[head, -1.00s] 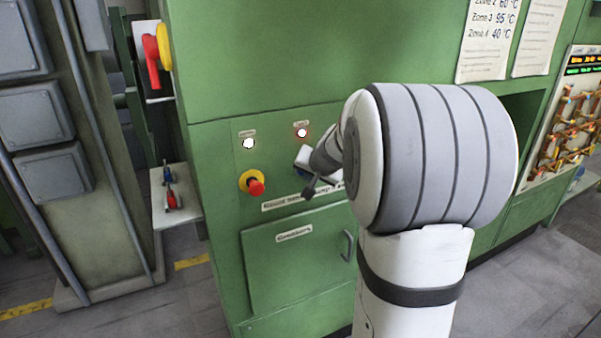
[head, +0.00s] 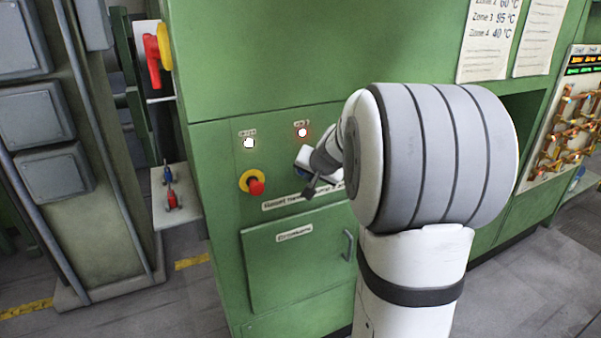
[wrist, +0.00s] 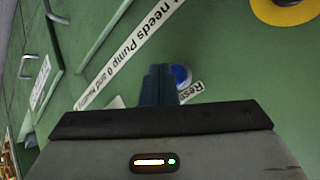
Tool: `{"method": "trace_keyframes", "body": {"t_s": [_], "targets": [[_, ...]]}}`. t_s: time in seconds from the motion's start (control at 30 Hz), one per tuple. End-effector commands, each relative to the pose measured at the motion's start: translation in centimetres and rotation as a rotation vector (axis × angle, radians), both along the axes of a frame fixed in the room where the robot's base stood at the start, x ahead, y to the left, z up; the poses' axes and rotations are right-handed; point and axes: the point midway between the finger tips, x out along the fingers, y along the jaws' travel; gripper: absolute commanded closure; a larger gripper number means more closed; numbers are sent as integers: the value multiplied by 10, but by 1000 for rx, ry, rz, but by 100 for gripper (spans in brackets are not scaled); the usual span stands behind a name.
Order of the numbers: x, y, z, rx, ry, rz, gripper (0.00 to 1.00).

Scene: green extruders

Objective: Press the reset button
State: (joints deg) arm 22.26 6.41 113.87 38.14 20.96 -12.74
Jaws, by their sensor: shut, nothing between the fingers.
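The reset button (wrist: 182,75) is a round blue button with a light rim on the green panel. It shows in the wrist view just to the right of my fingertips, partly covered by them. A white label (wrist: 190,91) starting "Res" lies just below it, partly hidden by my gripper. My gripper (wrist: 161,70) is shut and empty, with its fingers pointing at the panel beside the button. I cannot tell whether the tips touch the panel or button. In the head view my gripper (head: 309,191) is in front of the panel, and the button is not visible there.
A red emergency stop (head: 256,187) on a yellow ring sits left of my gripper. Two lit lamps, one white (head: 248,143) and one red-rimmed (head: 302,132), are above. A long text label (head: 285,201) runs below, over a cabinet door with a handle (head: 347,246).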

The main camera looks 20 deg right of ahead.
Motion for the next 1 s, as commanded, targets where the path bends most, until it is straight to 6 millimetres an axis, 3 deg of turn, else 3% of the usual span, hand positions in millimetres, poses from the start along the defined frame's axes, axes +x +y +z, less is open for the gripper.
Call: {"method": "trace_keyframes", "body": {"t_s": [1.0], "targets": [[9, 0, 0, 0, 1, -1, 100]]}}
